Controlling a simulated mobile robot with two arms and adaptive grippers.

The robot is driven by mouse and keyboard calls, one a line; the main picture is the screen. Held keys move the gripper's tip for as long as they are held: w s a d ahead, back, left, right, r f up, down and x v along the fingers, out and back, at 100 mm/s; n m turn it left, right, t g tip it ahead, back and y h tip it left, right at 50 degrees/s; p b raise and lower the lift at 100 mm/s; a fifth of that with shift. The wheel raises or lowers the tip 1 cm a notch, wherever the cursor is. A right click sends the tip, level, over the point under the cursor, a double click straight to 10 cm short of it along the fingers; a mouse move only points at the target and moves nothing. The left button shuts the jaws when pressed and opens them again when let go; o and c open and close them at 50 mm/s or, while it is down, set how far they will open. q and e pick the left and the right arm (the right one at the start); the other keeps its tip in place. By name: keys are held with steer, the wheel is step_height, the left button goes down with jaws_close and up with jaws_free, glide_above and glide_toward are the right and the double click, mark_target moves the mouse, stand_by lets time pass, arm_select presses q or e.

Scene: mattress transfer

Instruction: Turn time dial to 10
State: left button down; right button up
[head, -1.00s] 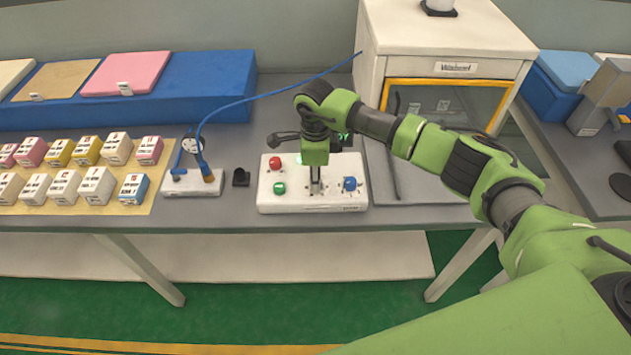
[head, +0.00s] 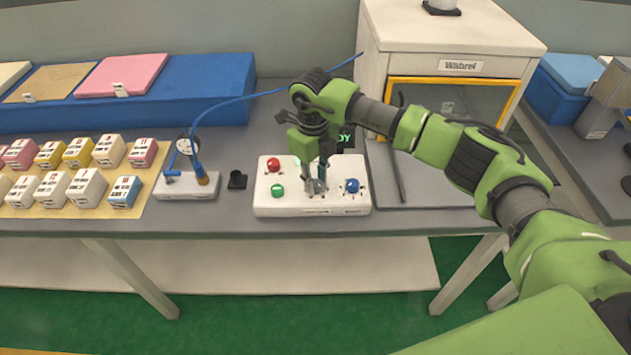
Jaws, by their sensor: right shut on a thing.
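A white control box (head: 290,208) stands near the front edge of the grey table. It carries a red button (head: 273,165), a green button (head: 277,190) and a blue dial (head: 352,186) with marks around it. My right gripper (head: 316,187) points down at the box between the green button and the blue dial. It is shut on a small dial there, which its fingers mostly hide. I cannot read that dial's setting. A dark display with green letters ending in "DY" (head: 346,138) shows partly behind the gripper. My left gripper is out of view.
A white cabinet (head: 455,33) with a yellow-framed door stands behind my right arm. Left of the box are a small black part (head: 237,180), a white gauge block (head: 187,187) with a blue hose, and several labelled small boxes on a tan mat (head: 150,196).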

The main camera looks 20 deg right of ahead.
steer(key=shift+m, duration=0.3)
steer(key=o, duration=1.1)
steer(key=shift+r, duration=0.15)
step_height(320, 180, up, 12)
steer(key=shift+a, duration=0.2)
steer(key=shift+s, duration=0.1)
